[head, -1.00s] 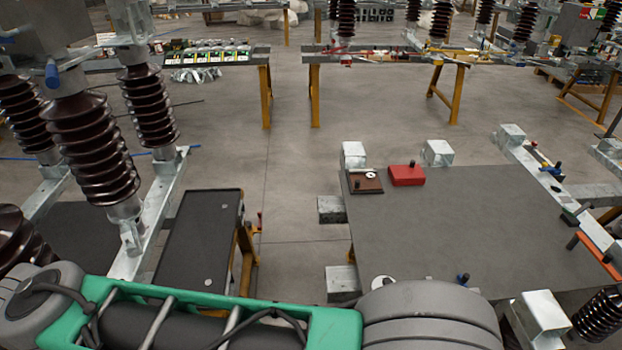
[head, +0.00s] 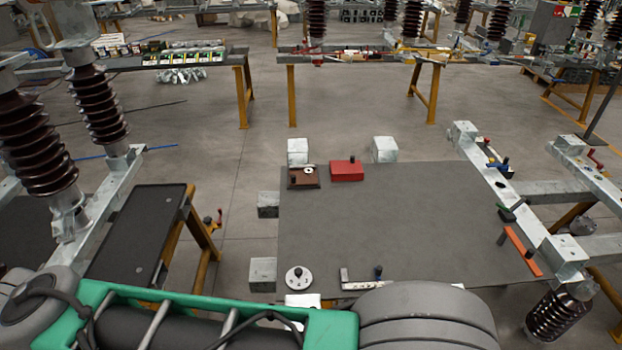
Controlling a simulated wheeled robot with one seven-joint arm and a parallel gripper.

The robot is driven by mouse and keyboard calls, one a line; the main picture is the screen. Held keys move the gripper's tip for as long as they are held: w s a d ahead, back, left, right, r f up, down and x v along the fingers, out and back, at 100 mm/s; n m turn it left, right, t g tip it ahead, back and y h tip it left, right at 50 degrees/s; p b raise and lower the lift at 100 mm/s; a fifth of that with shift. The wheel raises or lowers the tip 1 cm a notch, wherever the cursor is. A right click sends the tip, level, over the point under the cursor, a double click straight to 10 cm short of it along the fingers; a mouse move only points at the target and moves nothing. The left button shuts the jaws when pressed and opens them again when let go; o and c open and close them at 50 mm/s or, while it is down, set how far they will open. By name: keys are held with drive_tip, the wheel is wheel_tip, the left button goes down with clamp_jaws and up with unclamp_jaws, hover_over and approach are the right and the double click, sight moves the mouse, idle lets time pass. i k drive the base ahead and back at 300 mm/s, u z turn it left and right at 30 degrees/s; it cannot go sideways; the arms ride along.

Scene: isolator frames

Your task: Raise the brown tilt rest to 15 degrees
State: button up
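The brown tilt rest (head: 303,180) sits at the far left corner of the grey table top (head: 390,220). It looks low and flat, with a dark knob and a small pale disc on top. Its angle is too small to read. My gripper is not in view. Only the green and grey parts of my own body show along the bottom edge, well apart from the brown rest.
A red block (head: 346,171) with a dark knob sits right of the brown rest. A white disc (head: 299,279) and a metal bracket (head: 362,282) lie at the near edge. An orange bar (head: 522,252) is at the right. The table's middle is clear.

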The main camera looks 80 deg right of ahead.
sight(297, 178)
drive_tip(key=z, duration=1.1)
drive_tip(key=i, duration=1)
drive_tip(key=u, duration=0.05)
